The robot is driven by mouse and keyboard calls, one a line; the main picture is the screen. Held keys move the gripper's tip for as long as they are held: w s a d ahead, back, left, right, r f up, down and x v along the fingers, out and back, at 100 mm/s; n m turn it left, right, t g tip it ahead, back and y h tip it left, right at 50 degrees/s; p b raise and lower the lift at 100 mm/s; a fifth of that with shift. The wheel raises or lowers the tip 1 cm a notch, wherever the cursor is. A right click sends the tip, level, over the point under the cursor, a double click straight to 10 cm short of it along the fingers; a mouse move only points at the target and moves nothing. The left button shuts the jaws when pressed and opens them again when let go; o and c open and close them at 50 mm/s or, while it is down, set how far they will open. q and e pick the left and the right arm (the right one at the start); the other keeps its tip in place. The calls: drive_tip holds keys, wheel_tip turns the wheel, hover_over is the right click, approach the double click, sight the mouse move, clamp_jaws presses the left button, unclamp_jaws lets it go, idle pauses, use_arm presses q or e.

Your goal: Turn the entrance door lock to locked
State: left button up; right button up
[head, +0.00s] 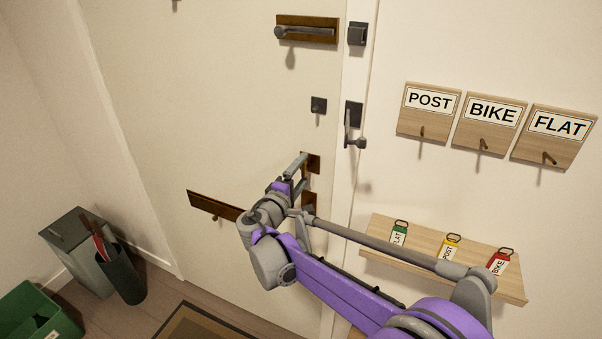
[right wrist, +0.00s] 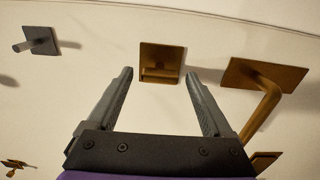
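The entrance door (head: 215,90) fills much of the head view and looks closed. My right gripper (head: 298,163) reaches up to small brown plates on the door near its right edge, partly covering them. In the right wrist view my right gripper (right wrist: 158,78) is open, with its two fingers apart. Between and just beyond the fingertips is a square brass plate (right wrist: 174,52) with a short turn knob (right wrist: 159,73), its bar lying across the picture. The fingers do not appear to touch the knob. My left gripper is not in view.
A brass lever handle (right wrist: 268,92) sits right of the knob in the wrist view, near the right finger; a grey square peg (right wrist: 38,41) is at left. A shelf (head: 513,288) with tagged keys is right of the door. Bins (head: 122,275) stand at lower left.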

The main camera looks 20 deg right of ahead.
drive_tip(key=v, duration=1)
drive_tip(key=shift+s+a+b, duration=0.25)
drive_tip(key=shift+a+b, duration=0.1)
drive_tip(key=shift+b, duration=0.05)
drive_tip(key=s+d+f+m+g+y+p, duration=0.1)
drive_tip(key=s+d+f+m+g+y, duration=0.15)
drive_tip(key=s+f, duration=0.35)
drive_tip(key=s+d+f+m+g+y+p, duration=0.1)
drive_tip(key=s+d+f+m+g+y, duration=0.2)
drive_tip(key=s, duration=0.5)
drive_tip(key=s+a+f+m+y, duration=0.1)
drive_tip(key=s+a+f+y, duration=0.2)
drive_tip(key=s, duration=0.3)
drive_tip(key=s+a+f+m+g+y+p, duration=0.1)
drive_tip(key=s+a+f+m+y, duration=0.1)
drive_tip(key=s+a+f+y, duration=0.2)
drive_tip(key=s+f+y, duration=0.1)
drive_tip(key=s, duration=0.2)
drive_tip(key=shift+s+a, duration=0.15)
drive_tip(key=shift+a, duration=0.1)
